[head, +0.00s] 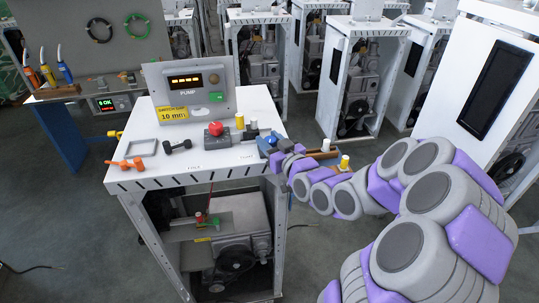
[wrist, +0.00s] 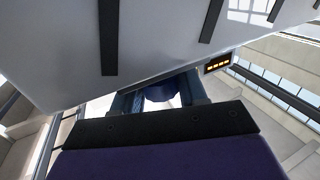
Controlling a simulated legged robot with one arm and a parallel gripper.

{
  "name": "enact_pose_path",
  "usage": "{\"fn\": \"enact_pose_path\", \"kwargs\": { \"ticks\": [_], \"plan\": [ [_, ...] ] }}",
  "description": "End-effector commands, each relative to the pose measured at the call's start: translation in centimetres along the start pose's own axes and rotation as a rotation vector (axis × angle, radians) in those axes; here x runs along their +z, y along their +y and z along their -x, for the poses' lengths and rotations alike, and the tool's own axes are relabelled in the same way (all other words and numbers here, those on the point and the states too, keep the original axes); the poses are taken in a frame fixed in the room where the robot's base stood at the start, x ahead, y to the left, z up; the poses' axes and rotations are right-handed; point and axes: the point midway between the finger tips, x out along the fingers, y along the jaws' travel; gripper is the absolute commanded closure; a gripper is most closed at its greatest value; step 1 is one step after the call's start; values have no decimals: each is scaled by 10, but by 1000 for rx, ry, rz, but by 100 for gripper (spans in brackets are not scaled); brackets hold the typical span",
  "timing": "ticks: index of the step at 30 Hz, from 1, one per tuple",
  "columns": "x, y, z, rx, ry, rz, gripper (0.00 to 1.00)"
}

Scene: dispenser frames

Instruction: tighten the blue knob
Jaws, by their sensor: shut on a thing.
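The blue knob (head: 272,140) is at the right edge of the white table top, beside the tip of my arm. My gripper (head: 274,150) is at the knob and shut on it; the fingers cover part of it. In the wrist view my gripper (wrist: 158,98) has a dark finger on either side of the rounded, dark blue knob (wrist: 160,92). The far side of the knob is hidden. How far it is turned cannot be seen.
A pump panel (head: 195,88) stands at the table's back. A red knob (head: 212,128) on a dark block, a black dumbbell-shaped part (head: 178,146) and an orange part (head: 125,163) are on the table top (head: 150,176). Machine frames stand behind and to the right.

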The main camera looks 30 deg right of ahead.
Motion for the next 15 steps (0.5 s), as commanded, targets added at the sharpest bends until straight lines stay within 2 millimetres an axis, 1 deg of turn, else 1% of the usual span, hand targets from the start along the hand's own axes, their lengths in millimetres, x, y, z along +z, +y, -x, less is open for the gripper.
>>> {"fn": "enact_pose_path", "kwargs": {
  "ticks": [3, 15],
  "plan": [
    [3, -1, 0, 37, 10, 5, 88],
    [0, 0, 0, 139, 6, 5, 88]
  ]
}}
